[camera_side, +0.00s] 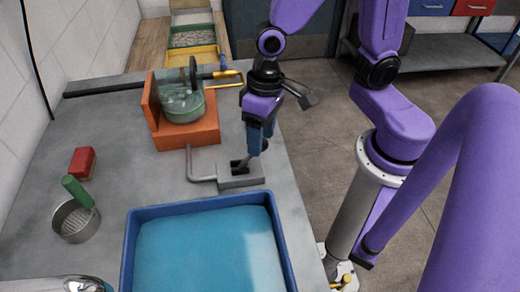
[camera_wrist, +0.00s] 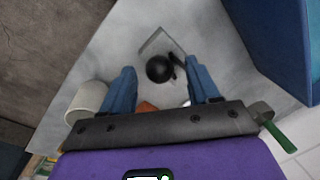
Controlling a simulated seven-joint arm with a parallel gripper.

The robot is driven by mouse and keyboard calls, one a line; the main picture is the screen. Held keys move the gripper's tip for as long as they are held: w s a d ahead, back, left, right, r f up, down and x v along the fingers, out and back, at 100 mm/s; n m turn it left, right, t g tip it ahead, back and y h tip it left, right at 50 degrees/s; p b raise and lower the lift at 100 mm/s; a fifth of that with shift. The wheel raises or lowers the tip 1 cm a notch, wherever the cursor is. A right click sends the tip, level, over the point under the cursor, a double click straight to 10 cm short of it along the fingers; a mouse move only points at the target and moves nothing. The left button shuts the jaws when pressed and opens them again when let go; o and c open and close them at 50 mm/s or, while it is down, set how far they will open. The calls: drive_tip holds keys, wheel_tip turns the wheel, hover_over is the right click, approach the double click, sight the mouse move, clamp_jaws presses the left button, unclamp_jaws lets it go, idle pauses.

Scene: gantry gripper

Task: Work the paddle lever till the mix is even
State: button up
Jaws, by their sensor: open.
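The paddle lever's black ball knob (camera_wrist: 160,68) shows in the wrist view between the two blue fingers, with space visible on both sides. My gripper (camera_side: 255,148) is open and points down over the lever's grey slotted base (camera_side: 240,183) in the side view. There the fingers hide most of the lever. A glass bowl (camera_side: 181,108) with a greenish mix sits in an orange holder (camera_side: 188,137) behind the base, with a dark upright paddle at it. How even the mix is cannot be told.
A blue-rimmed tray (camera_side: 128,240) with blue contents fills the front of the bench. A red block (camera_side: 81,163) and a green-handled metal cup (camera_side: 76,222) lie at left. A bent grey pipe (camera_side: 190,165) adjoins the base. A dark bar crosses the back. Bare bench lies left of centre.

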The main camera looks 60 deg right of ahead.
drive_tip(key=shift+a+f, duration=0.2)
drive_tip(key=shift+f, duration=1)
drive_tip(key=shift+a+f, duration=0.15)
drive_tip(key=shift+f, duration=1)
drive_tip(key=shift+c, duration=0.2)
clamp_jaws()
